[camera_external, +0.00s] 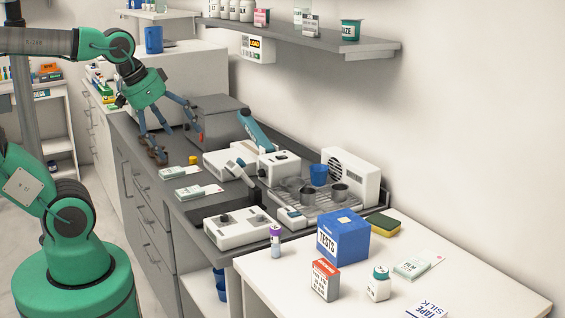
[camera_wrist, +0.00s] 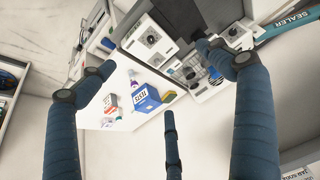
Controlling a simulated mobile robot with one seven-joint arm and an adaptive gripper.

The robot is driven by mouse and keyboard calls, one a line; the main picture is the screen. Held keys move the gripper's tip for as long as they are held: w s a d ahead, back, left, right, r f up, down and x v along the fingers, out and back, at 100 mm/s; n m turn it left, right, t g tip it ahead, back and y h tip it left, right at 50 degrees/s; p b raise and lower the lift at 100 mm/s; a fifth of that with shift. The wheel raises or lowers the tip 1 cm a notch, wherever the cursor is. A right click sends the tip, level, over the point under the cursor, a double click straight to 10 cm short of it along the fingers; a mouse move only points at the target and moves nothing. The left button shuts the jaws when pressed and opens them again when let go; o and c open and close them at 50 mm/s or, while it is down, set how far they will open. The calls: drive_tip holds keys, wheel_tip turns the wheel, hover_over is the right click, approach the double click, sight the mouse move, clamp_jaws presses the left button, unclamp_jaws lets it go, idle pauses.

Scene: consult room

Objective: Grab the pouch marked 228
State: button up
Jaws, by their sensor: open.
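Several flat white packets with green print could be pouches. One lies on the grey counter (camera_external: 179,172), another lies in front of it (camera_external: 197,191), and one lies on the white table (camera_external: 411,268). The number 228 cannot be read on any of them, so I cannot tell which is the marked pouch. My gripper (camera_external: 170,138) is above the grey counter, behind the two counter packets and apart from them. Its dark blue fingers are spread and empty. In the wrist view my gripper (camera_wrist: 160,65) is also spread, with nothing between the fingers.
A blue box (camera_external: 343,238), a red-white box (camera_external: 325,279), small bottles and a sponge (camera_external: 383,224) stand on the white table. A sealer with a blue arm (camera_external: 257,130) and other machines crowd the counter. A wall shelf (camera_external: 330,42) hangs above.

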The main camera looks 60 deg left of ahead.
drive_tip(key=w+d+r+m+g+p, duration=0.1)
drive_tip(key=w+d+r+m+p, duration=0.2)
drive_tip(key=w, duration=0.5)
drive_tip(key=w+d+r+m+g+p, duration=0.1)
drive_tip(key=w+d+r+p, duration=0.3)
drive_tip(key=w, duration=0.5)
drive_tip(key=w+d+m+p, duration=0.3)
drive_tip(key=w+d+m, duration=0.1)
drive_tip(key=w+d, duration=0.75)
drive_tip(key=w+d+f+m+g+p, duration=0.4)
drive_tip(key=w+d+f, duration=0.4)
drive_tip(key=w+d, duration=0.45)
drive_tip(key=w+d+f+m+p, duration=0.2)
drive_tip(key=d+f, duration=0.4)
drive_tip(key=f, duration=0.1)
drive_tip(key=w+d+f+m+p, duration=0.1)
drive_tip(key=w+d+f+p, duration=0.1)
drive_tip(key=d+f, duration=0.4)
drive_tip(key=shift+w+d+f+m+p, duration=0.3)
drive_tip(key=shift+d+f+m+p, duration=0.15)
drive_tip(key=shift+p, duration=0.3)
drive_tip(key=shift+r, duration=0.1)
hover_over(412, 263)
drive_tip(key=shift+f, duration=4.25)
drive_tip(key=shift+f, duration=0.1)
